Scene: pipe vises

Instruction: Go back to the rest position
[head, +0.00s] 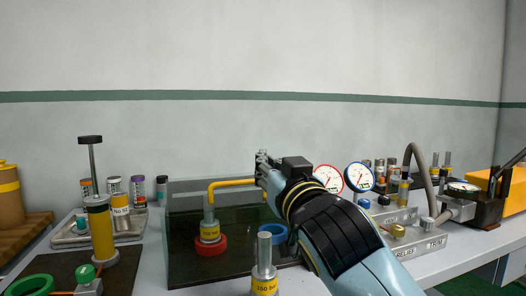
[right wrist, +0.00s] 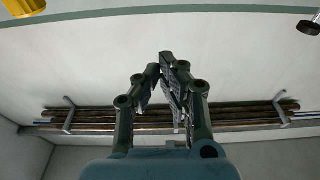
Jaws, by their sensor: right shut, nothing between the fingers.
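My right gripper (head: 262,168) is in the middle of the head view, above the workbench, with its arm coming in from the lower right. In the right wrist view the fingers (right wrist: 166,62) come together with nothing between them. In the head view it overlaps the right end of a bent yellow pipe (head: 232,183); I cannot tell whether they touch. The pipe rises from a 150 bar cylinder (head: 210,232) in a red ring (head: 211,246). My left gripper is not in view.
A second labelled cylinder (head: 264,281) stands in front, near my right forearm. A blue ring (head: 273,233) lies behind it. Two gauges (head: 358,177) and a grey relief/gear tray (head: 427,244) stand right. A hand pump (head: 101,232) stands left. The air above the bench is open.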

